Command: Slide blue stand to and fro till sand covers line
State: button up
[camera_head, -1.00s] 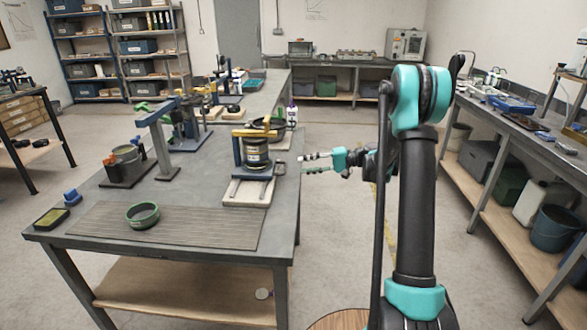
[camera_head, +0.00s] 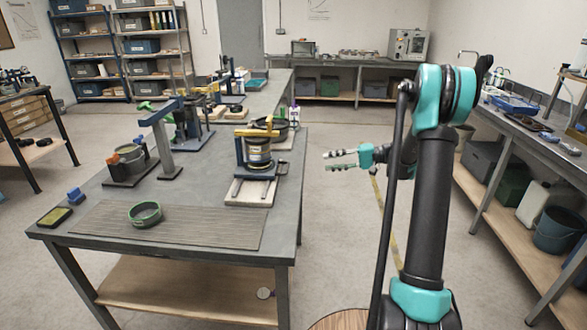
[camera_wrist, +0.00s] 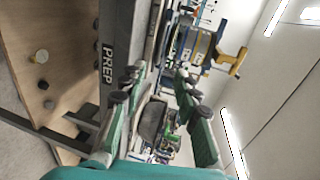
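The blue stand (camera_head: 239,157) is on the table near its right edge, a blue frame with a yellow top bar. It holds a dark round container (camera_head: 258,152) with a pale label, above a pale base (camera_head: 250,197) with dark rails. My gripper (camera_head: 327,161) is to the right of the stand, past the table edge, apart from it and empty. In the wrist view, its fingers (camera_wrist: 160,85) are spread, with the stand's yellow bar (camera_wrist: 232,65) and the container (camera_wrist: 198,45) beyond them, sideways. I cannot make out any sand or line.
Open floor lies right of the table, before a side bench (camera_head: 530,160).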

aim_at(287, 167)
jog(key=x, duration=1.7)
jog(key=shift+a, duration=0.1)
jog(key=shift+c, duration=0.5)
grip_shut()
